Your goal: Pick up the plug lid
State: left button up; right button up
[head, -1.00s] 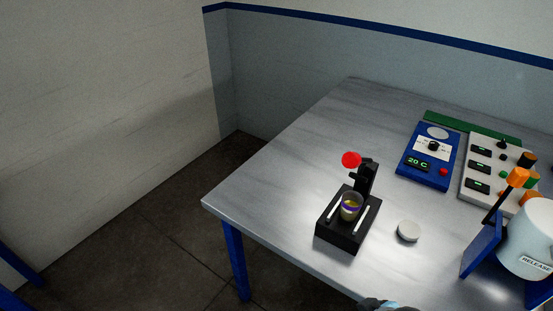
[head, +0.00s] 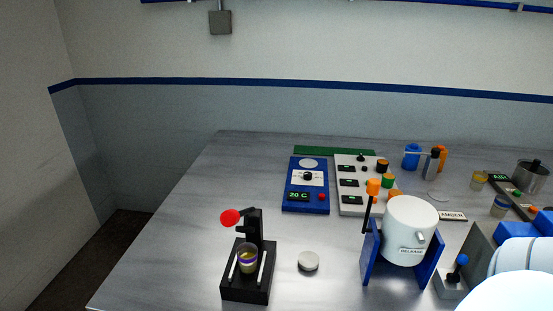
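A small round pale lid with a grey side, which looks like the plug lid (head: 308,262), lies flat on the metal table. It sits between a black stand on its left and a white drum on its right. Nothing touches it. Neither of my grippers shows in the head view; only white rounded parts that look like my arm show at the lower right corner.
The white drum (head: 408,232) sits in a blue cradle (head: 370,252). A blue control box (head: 306,186) and a pale panel (head: 350,205) stand behind. The table's left side is clear.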

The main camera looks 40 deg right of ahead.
aim_at(308, 260)
jog(key=z, duration=1.55)
